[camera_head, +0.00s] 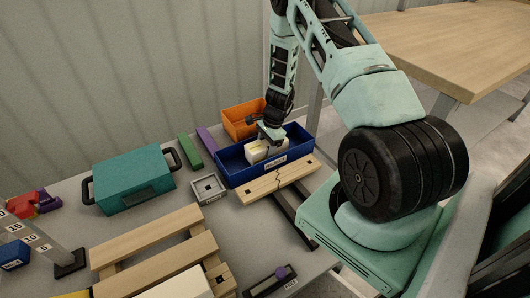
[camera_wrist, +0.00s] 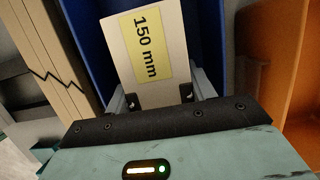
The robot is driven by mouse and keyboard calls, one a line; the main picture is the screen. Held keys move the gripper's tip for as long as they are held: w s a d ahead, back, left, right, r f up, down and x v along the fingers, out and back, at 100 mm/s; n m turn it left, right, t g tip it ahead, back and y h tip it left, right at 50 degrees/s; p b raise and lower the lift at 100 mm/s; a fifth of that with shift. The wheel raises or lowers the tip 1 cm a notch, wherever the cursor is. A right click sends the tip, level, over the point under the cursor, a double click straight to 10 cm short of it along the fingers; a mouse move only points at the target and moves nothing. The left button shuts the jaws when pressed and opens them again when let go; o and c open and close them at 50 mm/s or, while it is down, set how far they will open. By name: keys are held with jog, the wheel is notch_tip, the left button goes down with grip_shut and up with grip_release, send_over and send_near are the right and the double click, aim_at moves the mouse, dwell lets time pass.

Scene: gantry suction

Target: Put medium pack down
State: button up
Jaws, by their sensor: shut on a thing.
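The medium pack is probably the cream block (camera_head: 258,151) with a yellow label. In the wrist view the block (camera_wrist: 151,72) shows the label "150 mm". My gripper (camera_head: 267,137) is shut on it from above, with one finger on each side in the wrist view (camera_wrist: 163,98). The block is at the blue bin (camera_head: 232,172), inside or just over its opening. I cannot tell whether it touches the bin floor. The bin's blue walls show on both sides of the block in the wrist view.
An orange bin (camera_head: 236,123) stands behind the blue bin. A cracked wooden board (camera_head: 262,186) lies in front. A teal case (camera_head: 134,179), a small grey square tray (camera_head: 208,188) and a wooden pallet (camera_head: 150,238) are to the left.

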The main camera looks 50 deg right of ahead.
jog(key=shift+f, duration=0.6)
jog(key=shift+f, duration=0.15)
jog(key=o, duration=1.4)
jog(key=shift+c, duration=0.2)
